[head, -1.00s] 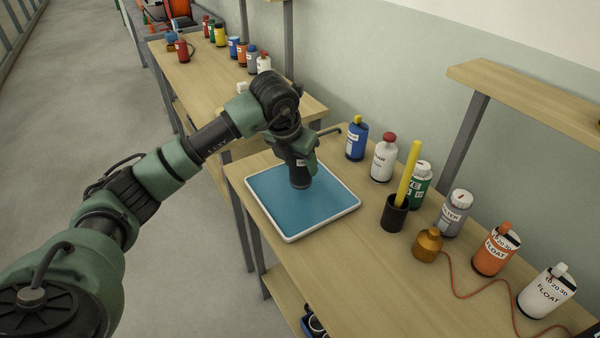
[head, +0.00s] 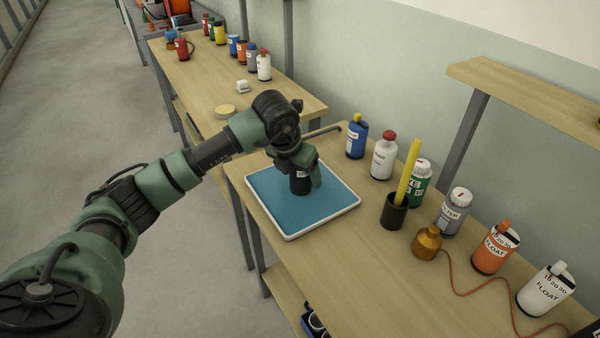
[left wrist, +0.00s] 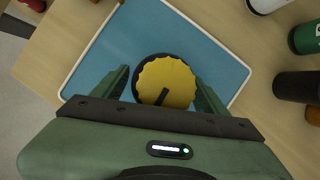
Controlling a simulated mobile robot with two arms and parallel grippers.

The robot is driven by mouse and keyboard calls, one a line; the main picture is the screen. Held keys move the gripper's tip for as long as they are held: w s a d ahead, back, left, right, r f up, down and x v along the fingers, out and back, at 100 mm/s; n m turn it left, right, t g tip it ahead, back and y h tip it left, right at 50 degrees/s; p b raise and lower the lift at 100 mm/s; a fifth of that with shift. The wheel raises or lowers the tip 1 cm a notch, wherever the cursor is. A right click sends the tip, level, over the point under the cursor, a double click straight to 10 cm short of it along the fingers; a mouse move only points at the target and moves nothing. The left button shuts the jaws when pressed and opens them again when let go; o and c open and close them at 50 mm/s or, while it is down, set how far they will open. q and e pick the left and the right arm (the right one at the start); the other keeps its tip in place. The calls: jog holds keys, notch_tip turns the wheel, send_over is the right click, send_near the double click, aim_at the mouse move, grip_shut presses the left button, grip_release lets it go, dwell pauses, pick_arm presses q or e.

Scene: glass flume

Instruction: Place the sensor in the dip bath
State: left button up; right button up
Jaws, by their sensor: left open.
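The sensor appears to be a dark cylinder (head: 300,185) with a white label; the left wrist view shows its scalloped yellow top (left wrist: 167,82). It is upright within the dip bath, which appears to be the white-rimmed blue tray (head: 325,212). My left gripper (head: 304,178) is above the tray with its fingers around the sensor. In the left wrist view the fingers are open, one on each side of the yellow top, with a visible gap on the left. The head view partly hides the sensor behind the gripper. My right gripper is out of view.
A row of bottles runs along the wall, including a blue one (head: 356,137) and an orange one (head: 495,249). A black cup (head: 394,212) with a yellow rod and a brass-coloured item (head: 427,243) with an orange cord stand right of the tray. Another bench is behind.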

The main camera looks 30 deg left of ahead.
pick_arm(q)
jog(key=shift+r, duration=0.25)
jog(key=shift+s+r, duration=0.1)
jog(key=shift+r, duration=0.15)
jog(key=v, duration=1.1)
jog(key=shift+r+b, duration=0.15)
jog(key=shift+b, duration=0.25)
jog(key=shift+s, duration=0.1)
dwell(1.1)
